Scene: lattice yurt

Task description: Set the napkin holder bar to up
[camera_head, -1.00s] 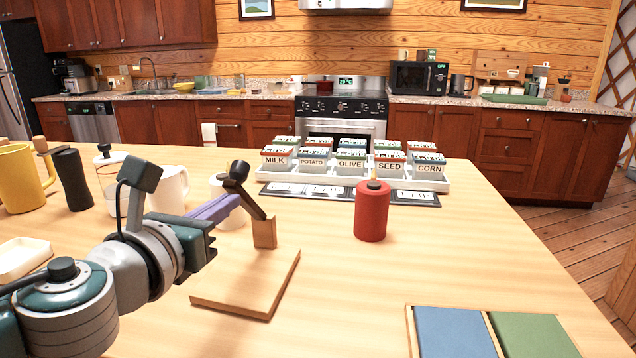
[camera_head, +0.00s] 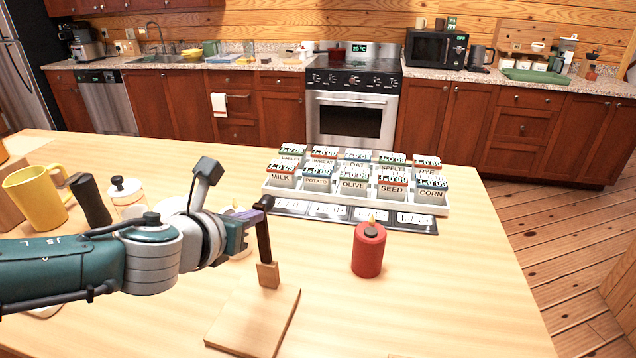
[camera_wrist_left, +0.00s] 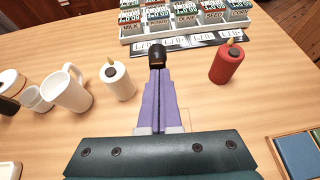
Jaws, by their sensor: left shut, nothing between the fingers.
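The napkin holder has a flat wooden base (camera_head: 255,322) with a short wooden post (camera_head: 268,273) at its back. Its dark bar (camera_head: 264,242) rises from the post and stands nearly upright, leaning slightly left at the top. My left gripper (camera_head: 258,208) has purple fingers, shut with nothing between them. They are at the bar's upper end and seem to touch it from the left. In the left wrist view the bar's black knob (camera_wrist_left: 157,52) shows just beyond the fingertips (camera_wrist_left: 156,74); the base is mostly hidden there. My right gripper is not in view.
A white rack (camera_head: 440,207) of labelled packets lies behind.

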